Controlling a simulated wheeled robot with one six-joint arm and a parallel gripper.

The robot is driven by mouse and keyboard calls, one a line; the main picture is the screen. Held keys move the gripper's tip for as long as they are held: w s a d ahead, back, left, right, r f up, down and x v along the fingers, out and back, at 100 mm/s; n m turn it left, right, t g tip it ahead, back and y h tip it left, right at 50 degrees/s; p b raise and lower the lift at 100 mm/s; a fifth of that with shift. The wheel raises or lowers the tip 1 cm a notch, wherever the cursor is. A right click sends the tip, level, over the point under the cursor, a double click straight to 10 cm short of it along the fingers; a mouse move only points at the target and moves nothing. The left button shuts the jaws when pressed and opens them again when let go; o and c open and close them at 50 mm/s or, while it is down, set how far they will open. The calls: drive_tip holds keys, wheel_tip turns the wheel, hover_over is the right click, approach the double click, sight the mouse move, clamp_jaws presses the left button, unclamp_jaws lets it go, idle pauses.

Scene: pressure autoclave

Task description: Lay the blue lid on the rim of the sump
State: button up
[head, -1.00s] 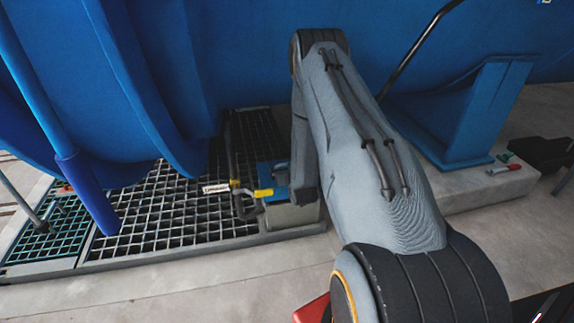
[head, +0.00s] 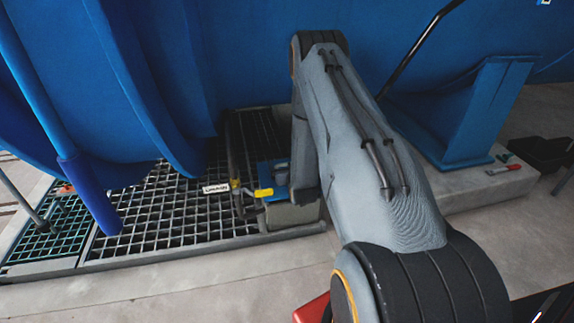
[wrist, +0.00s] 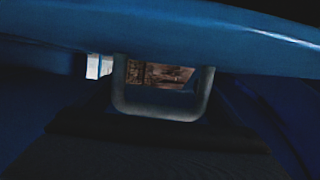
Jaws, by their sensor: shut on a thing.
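My gripper (head: 249,189), with yellow fingertips, is low over the floor grating beside the blue vessel in the head view. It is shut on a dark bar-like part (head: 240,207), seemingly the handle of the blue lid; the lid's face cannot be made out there. In the wrist view a dark U-shaped handle (wrist: 158,111) hangs below a broad blue band (wrist: 190,30), which may be the lid or the vessel. The picture is too dark to tell. A white label (head: 216,188) is just left of the fingertips. The sump's rim cannot be told apart from the grating.
The floor grating (head: 160,215) lies in a metal frame left of my arm. The blue vessel (head: 240,50) hangs close above. A blue support foot (head: 490,110) stands on a pale plinth at right. The concrete in front is clear.

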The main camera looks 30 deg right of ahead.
sight(280, 193)
drive_tip(key=shift+f+b, duration=0.45)
drive_tip(key=shift+f, duration=0.85)
drive_tip(key=o, duration=1.7)
drive_tip(key=shift+c, duration=0.2)
drive_tip(key=shift+f, duration=0.15)
drive_tip(key=shift+p+v, duration=1.8)
drive_tip(key=shift+v, duration=2.1)
